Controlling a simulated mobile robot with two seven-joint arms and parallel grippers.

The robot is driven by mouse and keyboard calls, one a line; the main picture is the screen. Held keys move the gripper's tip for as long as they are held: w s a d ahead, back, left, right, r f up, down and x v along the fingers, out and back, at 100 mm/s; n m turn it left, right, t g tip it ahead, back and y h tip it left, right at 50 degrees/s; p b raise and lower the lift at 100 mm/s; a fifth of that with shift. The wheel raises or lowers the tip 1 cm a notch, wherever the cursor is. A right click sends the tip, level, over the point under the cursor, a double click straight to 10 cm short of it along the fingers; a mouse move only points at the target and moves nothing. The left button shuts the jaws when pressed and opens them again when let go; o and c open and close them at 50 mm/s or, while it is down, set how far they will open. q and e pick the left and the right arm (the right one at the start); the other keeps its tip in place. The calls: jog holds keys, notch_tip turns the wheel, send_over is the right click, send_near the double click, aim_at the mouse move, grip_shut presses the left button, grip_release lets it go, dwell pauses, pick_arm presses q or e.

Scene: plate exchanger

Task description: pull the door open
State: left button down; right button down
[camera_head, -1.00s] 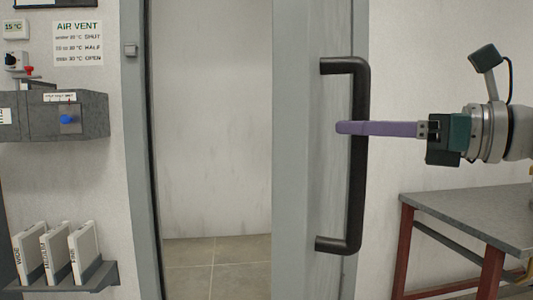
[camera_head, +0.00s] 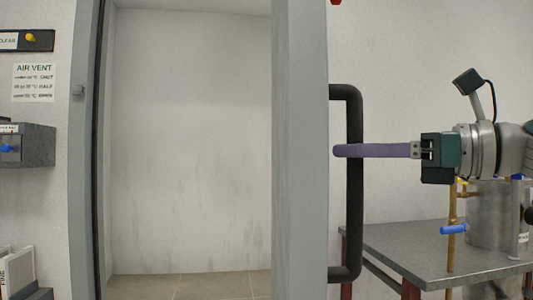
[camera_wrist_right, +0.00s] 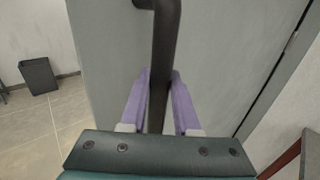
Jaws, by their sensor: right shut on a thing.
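The grey door (camera_head: 300,150) stands ajar in the head view, seen almost along its edge. To its left is a wide opening onto a pale wall and tiled floor. A black bar handle (camera_head: 355,215) is fixed to the door's right face. My right gripper (camera_head: 345,151) reaches in from the right with purple fingers at the handle's upright bar. In the right wrist view, the fingers (camera_wrist_right: 159,85) lie on either side of the dark bar (camera_wrist_right: 163,50), shut on it. My left gripper is in neither current view.
A grey-topped table (camera_head: 400,250) with a metal vessel (camera_head: 495,215) stands at the right, below my right arm. A wall box with a blue knob (camera_head: 25,146) and an air vent sign (camera_head: 34,83) are at the left. A dark bin (camera_wrist_right: 39,75) stands on the floor.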

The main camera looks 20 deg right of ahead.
jog(key=shift+d+f, duration=0.1)
jog(key=c, duration=1.1)
grip_release()
jog(key=o, duration=0.4)
jog(key=shift+w, duration=0.15)
jog(key=shift+o, duration=0.2)
jog(key=b+v, duration=0.1)
jog(key=v, duration=0.9)
